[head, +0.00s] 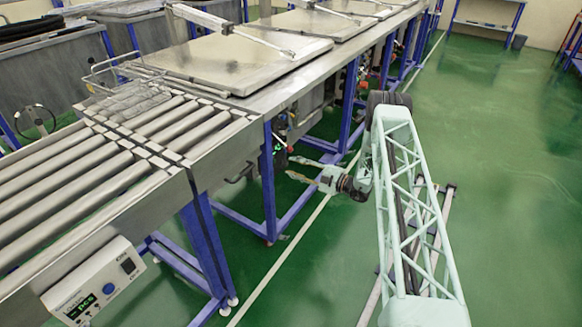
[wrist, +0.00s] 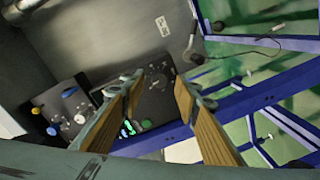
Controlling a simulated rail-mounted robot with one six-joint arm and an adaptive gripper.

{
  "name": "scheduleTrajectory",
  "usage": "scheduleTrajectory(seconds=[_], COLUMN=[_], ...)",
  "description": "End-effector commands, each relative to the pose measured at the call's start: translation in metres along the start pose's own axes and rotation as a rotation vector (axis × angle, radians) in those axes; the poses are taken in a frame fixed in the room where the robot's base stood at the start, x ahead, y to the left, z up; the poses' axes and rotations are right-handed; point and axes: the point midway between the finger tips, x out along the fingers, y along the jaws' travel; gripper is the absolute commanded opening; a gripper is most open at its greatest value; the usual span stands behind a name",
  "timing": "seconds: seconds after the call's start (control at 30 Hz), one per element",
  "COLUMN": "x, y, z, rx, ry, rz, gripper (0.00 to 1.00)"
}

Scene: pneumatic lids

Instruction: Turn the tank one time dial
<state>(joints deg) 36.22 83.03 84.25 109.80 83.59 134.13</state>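In the wrist view, a dark control panel (wrist: 150,105) shows between and beyond my gripper's fingers. A round dark knob (wrist: 158,81) sits on it, with green lit displays (wrist: 128,128) lower down. I cannot tell for sure whether this knob is the tank one time dial. My gripper (wrist: 158,82) is open and empty, its two tan-padded fingers well apart. In the head view my gripper (head: 290,168) points left toward the equipment under the first tank (head: 235,58). The panel there is small and partly hidden by the frame. I see no clear contact.
A second dark box (wrist: 65,112) with a blue knob and pale fittings is left in the wrist view. Blue frame legs (head: 268,185) stand close to my gripper. A roller conveyor (head: 75,165) is at left, with a white control box (head: 95,285). Green floor is clear at right.

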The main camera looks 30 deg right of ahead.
Motion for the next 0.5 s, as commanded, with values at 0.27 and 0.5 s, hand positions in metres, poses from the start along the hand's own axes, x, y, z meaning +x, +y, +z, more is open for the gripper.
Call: scheduleTrajectory(seconds=[0.27,0.5], x=[-0.037,-0.070], y=[0.001,0.001], z=[0.001,0.000], rx=[0.001,0.001], ry=[-0.002,-0.001], rz=[0.001,0.002], gripper=[0.29,0.29])
